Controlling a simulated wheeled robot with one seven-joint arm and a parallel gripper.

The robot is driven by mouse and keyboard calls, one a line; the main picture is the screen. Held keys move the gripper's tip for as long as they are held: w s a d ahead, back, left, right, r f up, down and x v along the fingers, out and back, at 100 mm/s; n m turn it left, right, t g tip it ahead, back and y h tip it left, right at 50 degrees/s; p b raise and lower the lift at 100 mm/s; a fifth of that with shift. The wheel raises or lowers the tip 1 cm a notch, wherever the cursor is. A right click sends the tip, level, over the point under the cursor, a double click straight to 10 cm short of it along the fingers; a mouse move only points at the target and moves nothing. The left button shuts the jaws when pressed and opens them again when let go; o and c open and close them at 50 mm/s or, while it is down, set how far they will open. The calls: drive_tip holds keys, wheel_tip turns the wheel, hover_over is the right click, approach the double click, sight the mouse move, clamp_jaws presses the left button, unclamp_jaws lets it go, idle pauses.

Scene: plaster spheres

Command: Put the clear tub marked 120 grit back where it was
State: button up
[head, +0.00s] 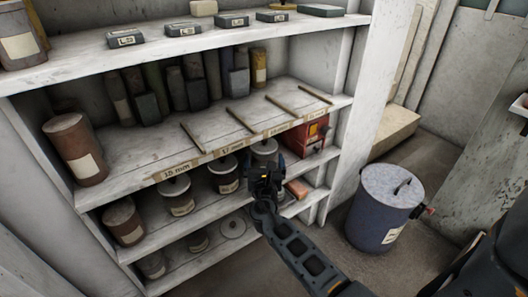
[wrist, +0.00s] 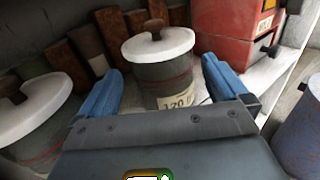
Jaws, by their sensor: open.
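The tub marked 120 (wrist: 163,72) stands upright on a shelf in the wrist view, with a white lid, a brown knob and a grey body with a reddish line. Its label is partly cut off by my gripper. In the head view its lid (head: 265,146) shows just behind my gripper (head: 265,168), which hides most of its body. My gripper is open in the wrist view (wrist: 161,78), with one blue finger on each side of the tub. The tub lies between and beyond the fingers; I cannot tell whether they touch it.
Similar lidded tubs (head: 224,176) stand left on the same shelf; one (wrist: 38,115) is close to my left finger. A red box (wrist: 238,35) is right behind the tub. The shelf above has thin sticks dividing labelled bays (head: 217,145). A blue bin (head: 386,215) stands on the floor.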

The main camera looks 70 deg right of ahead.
drive_tip(key=s+a+f+m+t+y, duration=0.2)
drive_tip(key=s+a+m+y, duration=0.4)
drive_tip(key=a, duration=0.7)
drive_tip(key=s+a+f+m+t+y, duration=0.3)
drive_tip(key=s+a, duration=0.5)
drive_tip(key=a, duration=0.6)
drive_tip(key=s+a+r+m+y, duration=0.2)
drive_tip(key=s+a+r+m, duration=0.1)
drive_tip(key=r, duration=0.3)
drive_tip(key=s+a+r+m+t+y, duration=0.1)
drive_tip(key=s+a+r+m+y, duration=0.2)
drive_tip(key=s+a+r+m, duration=0.1)
drive_tip(key=s+a+r+m+t+y, duration=0.1)
drive_tip(key=s+a+r+m+y, duration=0.1)
drive_tip(key=s+a+r+m, duration=0.2)
wheel_tip(320, 180, up, 6)
drive_tip(key=s+m, duration=0.1)
drive_tip(key=m, duration=0.2)
drive_tip(key=shift+s+a+p, duration=0.15)
drive_tip(key=shift+p, duration=0.15)
